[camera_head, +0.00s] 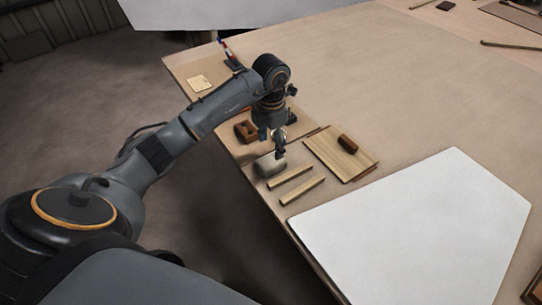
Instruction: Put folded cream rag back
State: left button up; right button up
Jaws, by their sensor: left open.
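I cannot tell whether the fingers touch the rag. My left arm reaches in from the left over the table edge. My right gripper is out of view.
Two wooden strips (290,180) lie right beside the rag. A wooden board (335,155) bears a brown block (348,144). A reddish-brown block (246,131) sits behind the rag. A cream square (201,83) lies farther back. A large white sheet (420,230) covers the front right.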

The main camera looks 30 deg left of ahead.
aim_at(272, 160)
pick_arm(q)
jog(key=shift+r, duration=2.25)
jog(key=shift+d, duration=0.1)
